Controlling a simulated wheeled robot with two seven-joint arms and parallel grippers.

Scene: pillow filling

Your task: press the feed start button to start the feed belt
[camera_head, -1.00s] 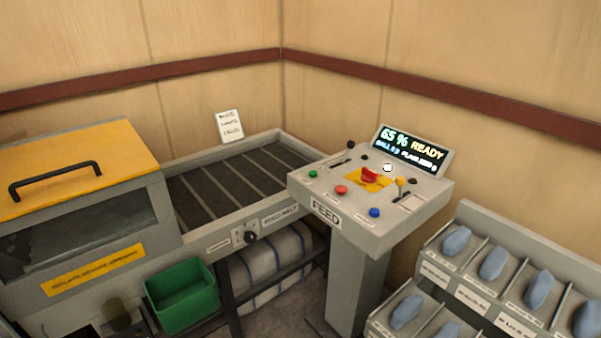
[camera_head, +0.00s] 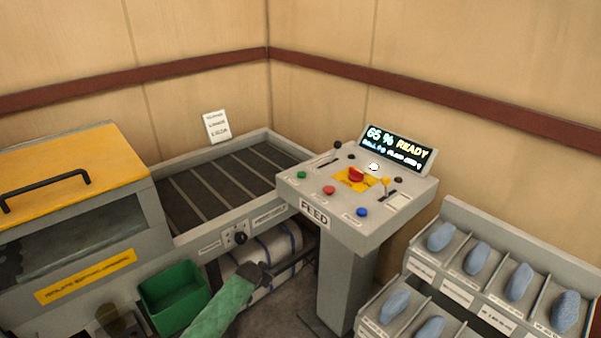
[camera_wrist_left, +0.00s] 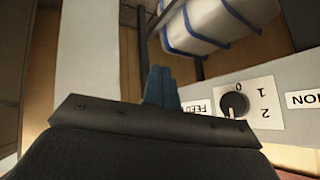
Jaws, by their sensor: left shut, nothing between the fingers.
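The FEED console (camera_head: 345,228) stands right of the belt. Its sloped top has a green button (camera_head: 301,174) at the left, a red button (camera_head: 328,190), a blue button (camera_head: 362,212), a white button and a red mushroom knob on a yellow plate. The button labels are too small to read. The screen (camera_head: 397,149) reads 65 % READY. My left gripper (camera_head: 262,270) is low in front of the belt frame, below and left of the console top, apart from the buttons. In the left wrist view its fingers (camera_wrist_left: 162,88) are shut and empty. My right gripper is out of view.
The feed belt (camera_head: 215,187) lies behind a grey frame with a rotary dial (camera_head: 240,238), also in the left wrist view (camera_wrist_left: 234,104). A green bin (camera_head: 172,296) and a striped roll (camera_head: 275,252) are below. A rack (camera_head: 470,285) of blue-grey pieces stands at right.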

